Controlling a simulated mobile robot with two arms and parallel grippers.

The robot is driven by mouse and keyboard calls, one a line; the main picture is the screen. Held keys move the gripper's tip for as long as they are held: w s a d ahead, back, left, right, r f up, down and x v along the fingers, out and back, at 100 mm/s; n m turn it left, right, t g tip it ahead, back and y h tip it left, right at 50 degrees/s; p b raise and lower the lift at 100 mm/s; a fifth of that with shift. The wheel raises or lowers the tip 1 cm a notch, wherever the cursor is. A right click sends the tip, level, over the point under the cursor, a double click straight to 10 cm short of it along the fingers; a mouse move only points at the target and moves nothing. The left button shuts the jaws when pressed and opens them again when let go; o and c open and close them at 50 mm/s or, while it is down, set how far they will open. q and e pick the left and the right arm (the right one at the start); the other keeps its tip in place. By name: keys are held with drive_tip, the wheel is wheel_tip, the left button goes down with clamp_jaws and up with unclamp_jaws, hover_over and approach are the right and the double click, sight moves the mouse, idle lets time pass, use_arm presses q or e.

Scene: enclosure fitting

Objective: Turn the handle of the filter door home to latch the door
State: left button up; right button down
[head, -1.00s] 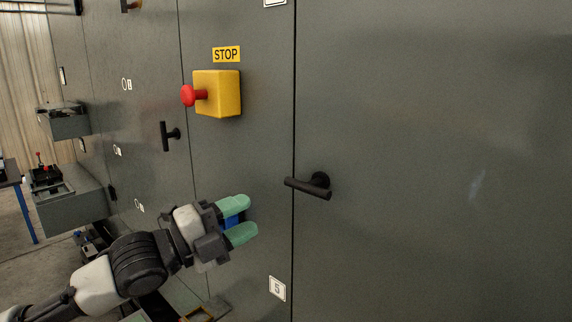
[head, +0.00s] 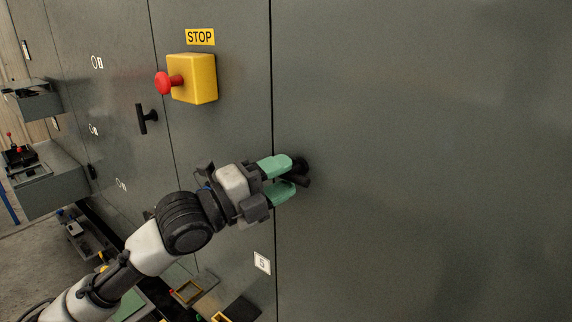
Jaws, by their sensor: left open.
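The filter door (head: 420,170) is the large dark grey panel on the right, and it looks flush with the panel beside it. Its black handle (head: 304,181) sits near the door's left edge. My left gripper (head: 284,178) has green fingertips and is open at the handle, one finger above and one below. The fingers hide the left part of the handle, and I cannot tell if they touch it. My right gripper is not in view.
A yellow box with a red stop button (head: 162,83) projects from the panel up and left of my gripper. Another black handle (head: 146,119) is upright further left. Grey boxes (head: 48,180) stick out at far left. Trays (head: 188,291) lie low below my arm.

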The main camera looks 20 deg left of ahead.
use_arm(q)
drive_tip(key=shift+w+d+r, duration=0.1)
drive_tip(key=shift+w+d, duration=0.3)
drive_tip(key=shift+w, duration=0.05)
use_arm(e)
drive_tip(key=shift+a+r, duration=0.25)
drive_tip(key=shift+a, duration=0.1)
